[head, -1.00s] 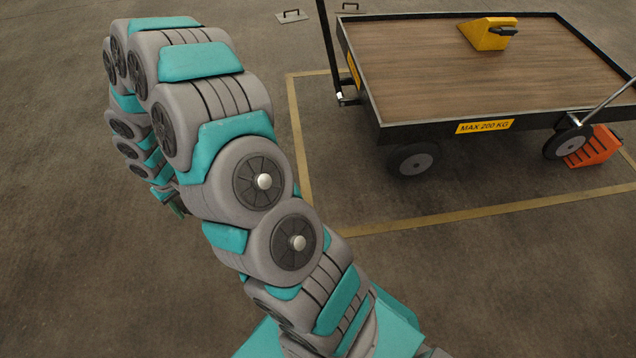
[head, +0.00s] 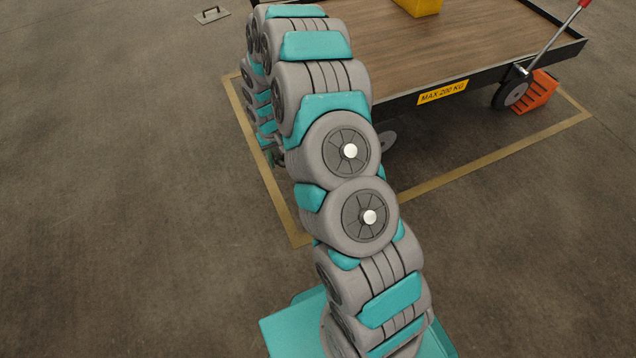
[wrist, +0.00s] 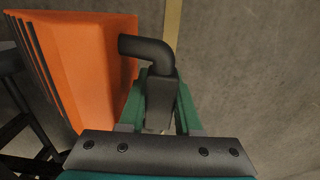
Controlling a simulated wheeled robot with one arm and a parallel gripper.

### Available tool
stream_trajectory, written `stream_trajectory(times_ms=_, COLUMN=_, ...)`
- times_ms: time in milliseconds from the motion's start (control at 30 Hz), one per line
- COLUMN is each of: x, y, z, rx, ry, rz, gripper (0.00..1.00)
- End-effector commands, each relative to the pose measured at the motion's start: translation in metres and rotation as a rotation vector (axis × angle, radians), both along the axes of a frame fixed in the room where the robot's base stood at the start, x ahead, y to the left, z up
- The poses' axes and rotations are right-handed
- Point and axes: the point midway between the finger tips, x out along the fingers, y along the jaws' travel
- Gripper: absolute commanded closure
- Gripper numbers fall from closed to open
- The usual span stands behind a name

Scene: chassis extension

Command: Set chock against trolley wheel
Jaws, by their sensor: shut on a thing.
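In the wrist view my gripper (wrist: 162,100) is shut on the bent black handle of an orange chock (wrist: 85,60), which has dark grooves along its left side. The trolley (head: 470,45) has a brown deck and a black rim with a yellow load label. Its near left wheel (head: 388,140) shows only partly, just right of my arm. Its near right wheel (head: 511,96) has another orange chock (head: 538,92) beside it. I cannot tell whether the held chock touches the floor.
A yellow block (head: 420,6) on the deck is cut by the top edge. A lever with a red grip rises by the right wheel. A yellow floor line (head: 480,162) borders the trolley. Dark bars (wrist: 22,125) stand left of the held chock. Floor in front is clear.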

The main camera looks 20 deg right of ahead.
Motion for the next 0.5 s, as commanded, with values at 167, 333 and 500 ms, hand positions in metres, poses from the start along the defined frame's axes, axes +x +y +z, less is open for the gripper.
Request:
stream_trajectory(times_ms=167, x=0.025, y=0.005, z=-0.040, rx=0.005, ry=-0.008, rz=0.010, gripper=1.00)
stream_trajectory(times_ms=333, x=0.035, y=0.011, z=-0.057, rx=0.015, ry=-0.009, rz=0.018, gripper=1.00)
stream_trajectory(times_ms=500, x=0.037, y=0.013, z=-0.068, rx=0.017, ry=-0.009, rz=0.021, gripper=1.00)
